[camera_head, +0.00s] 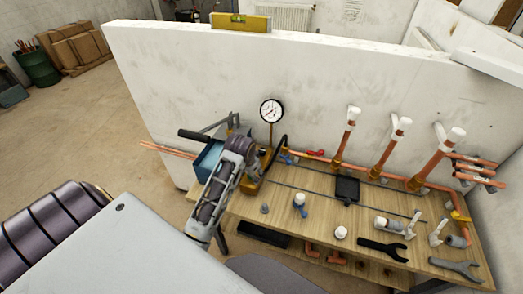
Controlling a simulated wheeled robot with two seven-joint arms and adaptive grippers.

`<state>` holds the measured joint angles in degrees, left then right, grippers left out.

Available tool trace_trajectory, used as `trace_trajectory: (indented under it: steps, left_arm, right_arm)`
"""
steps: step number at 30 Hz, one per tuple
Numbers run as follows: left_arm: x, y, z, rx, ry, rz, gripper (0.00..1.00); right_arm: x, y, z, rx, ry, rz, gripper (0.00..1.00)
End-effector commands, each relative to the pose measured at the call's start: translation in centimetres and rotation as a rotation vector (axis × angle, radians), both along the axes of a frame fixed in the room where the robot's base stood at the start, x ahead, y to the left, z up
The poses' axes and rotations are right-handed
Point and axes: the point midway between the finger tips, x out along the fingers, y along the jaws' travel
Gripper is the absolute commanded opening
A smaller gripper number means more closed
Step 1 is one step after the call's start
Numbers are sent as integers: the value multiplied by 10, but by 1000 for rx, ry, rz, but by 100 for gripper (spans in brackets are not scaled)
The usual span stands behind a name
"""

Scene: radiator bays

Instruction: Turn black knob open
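A blue pump box (207,160) with a long black handle (193,136) stands at the left end of the workbench. A round white pressure gauge (271,111) rises on a brass stem beside it, with a black hose (281,146) curving near its foot. I cannot single out the black knob; my arm covers part of the pump. A grey arm of mine with dark ribbed joints, seemingly the left, reaches up in front of the pump. Its gripper fingers cannot be made out, nor whether they touch anything. My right gripper is not in view.
A white wall (200,80) with a yellow level (241,22) stands behind. Floor is open at left.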

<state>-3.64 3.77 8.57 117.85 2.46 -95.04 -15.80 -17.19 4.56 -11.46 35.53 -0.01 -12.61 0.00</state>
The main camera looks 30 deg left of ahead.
Motion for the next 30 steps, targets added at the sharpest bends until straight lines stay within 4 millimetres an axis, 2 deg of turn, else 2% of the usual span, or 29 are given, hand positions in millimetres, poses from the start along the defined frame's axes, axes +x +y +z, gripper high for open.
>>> trace_trajectory:
  steps: [6, 18, 24, 30]
  left_arm:
    - [32, 22, 21, -20, -11, 6, 54]
    - [82, 55, 63, -84, -34, -6, 54]
    - [99, 64, 81, -120, -46, -19, 54]
    - [105, 67, 88, -135, -51, -28, 54]
  right_arm:
    - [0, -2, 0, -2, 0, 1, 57]
    - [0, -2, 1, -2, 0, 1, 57]
    - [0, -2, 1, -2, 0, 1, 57]
    - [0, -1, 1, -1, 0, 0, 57]
